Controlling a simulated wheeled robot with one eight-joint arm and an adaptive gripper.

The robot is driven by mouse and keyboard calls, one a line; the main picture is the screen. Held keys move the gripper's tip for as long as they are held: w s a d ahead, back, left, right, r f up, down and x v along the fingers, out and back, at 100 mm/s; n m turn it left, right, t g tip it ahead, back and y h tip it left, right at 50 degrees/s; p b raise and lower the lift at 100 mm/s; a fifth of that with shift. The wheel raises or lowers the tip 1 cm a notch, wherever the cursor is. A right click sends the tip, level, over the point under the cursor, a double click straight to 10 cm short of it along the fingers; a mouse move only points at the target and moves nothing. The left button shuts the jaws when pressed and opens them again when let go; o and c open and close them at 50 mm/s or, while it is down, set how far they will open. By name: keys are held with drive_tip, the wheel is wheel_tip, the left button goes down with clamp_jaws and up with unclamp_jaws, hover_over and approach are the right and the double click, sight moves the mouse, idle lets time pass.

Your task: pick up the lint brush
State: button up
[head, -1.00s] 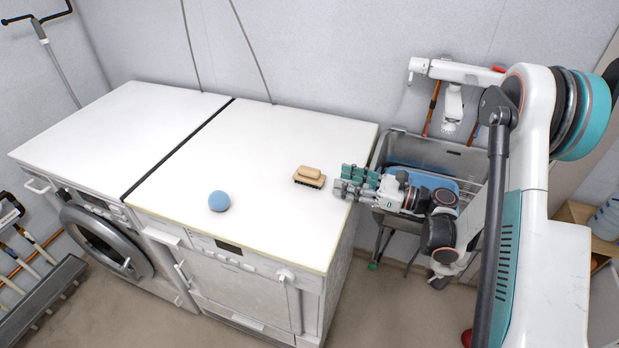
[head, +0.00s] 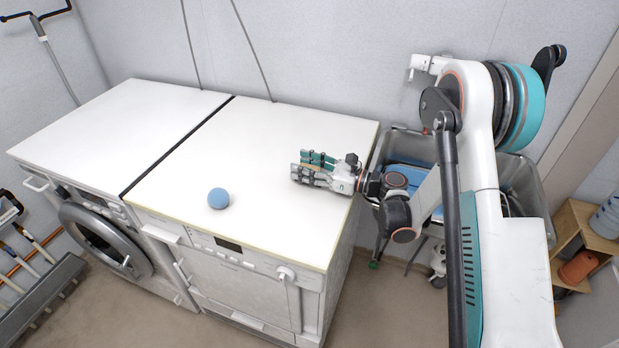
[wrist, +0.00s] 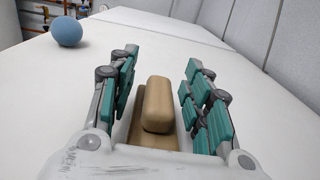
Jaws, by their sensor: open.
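The lint brush (wrist: 157,104) lies on the white top of the right-hand machine, its tan wooden handle facing up. In the wrist view it sits between the two finger sets of my gripper (wrist: 160,95), with a gap on each side. In the head view my gripper (head: 306,171) is low over the machine top, and its fingers hide most of the brush. The fingers are open and not closed on the brush. The lower part of the brush is partly hidden by the palm.
A blue ball (head: 218,198) lies on the white machine top (head: 260,140), left of my gripper; it also shows in the wrist view (wrist: 66,31). A grey basin (head: 521,180) stands right of the machines, behind my arm. The left machine top is clear.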

drive_tip(key=shift+w+a, duration=0.15)
drive_tip(key=shift+a, duration=0.15)
drive_tip(key=c, duration=0.9)
